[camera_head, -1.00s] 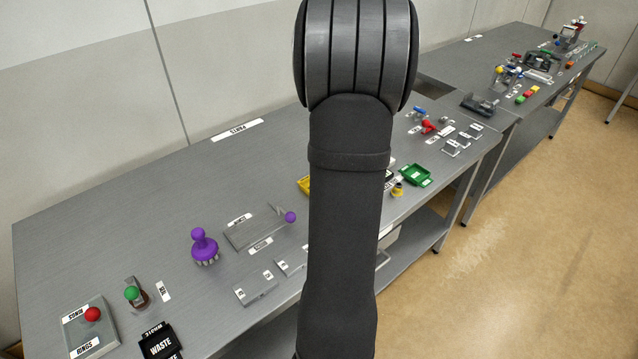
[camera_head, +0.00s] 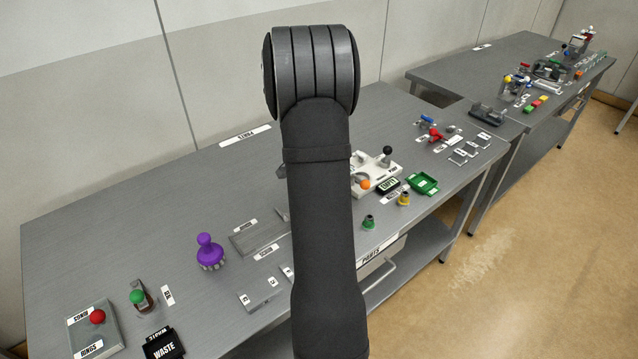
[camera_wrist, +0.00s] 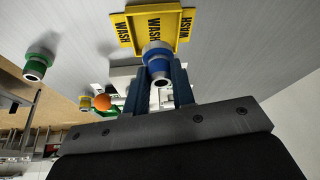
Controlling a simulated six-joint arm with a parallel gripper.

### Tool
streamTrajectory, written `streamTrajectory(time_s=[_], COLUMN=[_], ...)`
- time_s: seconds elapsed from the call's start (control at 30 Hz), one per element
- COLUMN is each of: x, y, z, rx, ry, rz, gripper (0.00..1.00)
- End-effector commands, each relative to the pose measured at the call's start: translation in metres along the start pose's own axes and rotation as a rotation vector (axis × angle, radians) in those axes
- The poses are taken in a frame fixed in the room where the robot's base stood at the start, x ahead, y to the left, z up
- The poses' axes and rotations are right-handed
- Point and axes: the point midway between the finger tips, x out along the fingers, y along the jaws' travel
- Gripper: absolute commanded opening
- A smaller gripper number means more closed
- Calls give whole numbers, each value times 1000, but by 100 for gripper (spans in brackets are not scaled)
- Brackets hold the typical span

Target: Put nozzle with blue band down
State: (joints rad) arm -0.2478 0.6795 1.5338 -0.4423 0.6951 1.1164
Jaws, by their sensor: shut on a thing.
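The nozzle with the blue band (camera_wrist: 157,58) is between the two fingers of my gripper (camera_wrist: 168,82) in the wrist view. My gripper is shut on it. The nozzle's white end overlaps the yellow WASH tray (camera_wrist: 154,14) in this view; I cannot tell whether it touches the tray. In the head view my own arm hides my gripper, the blue-banded nozzle and the yellow tray.
A green-banded nozzle (camera_head: 369,222) and a yellow-banded nozzle (camera_head: 404,198) stand near the table's front edge. A green tray (camera_head: 424,183) and a white fixture with a black knob (camera_head: 376,172) are close by. A purple-handled tool (camera_head: 208,250) stands left of my arm.

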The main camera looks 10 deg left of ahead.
Motion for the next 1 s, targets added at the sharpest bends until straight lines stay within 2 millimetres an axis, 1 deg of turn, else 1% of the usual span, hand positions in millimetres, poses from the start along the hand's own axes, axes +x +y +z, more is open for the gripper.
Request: streamTrajectory(time_s=[0.2, 0.27, 0.63, 0.67, 0.7, 0.77, 1.0], x=[28, 34, 38, 38, 38, 38, 37], y=[1, 1, 0, 1, 1, 1, 1], z=[12, 14, 16, 16, 16, 16, 16], rx=[-2, 0, 0, 0, 0, 0, 0], ry=[-2, -2, -1, -1, -1, -1, -1], rz=[2, 2, 0, 0, 0, 0, 0], gripper=[0, 0, 0, 27, 35, 45, 45])
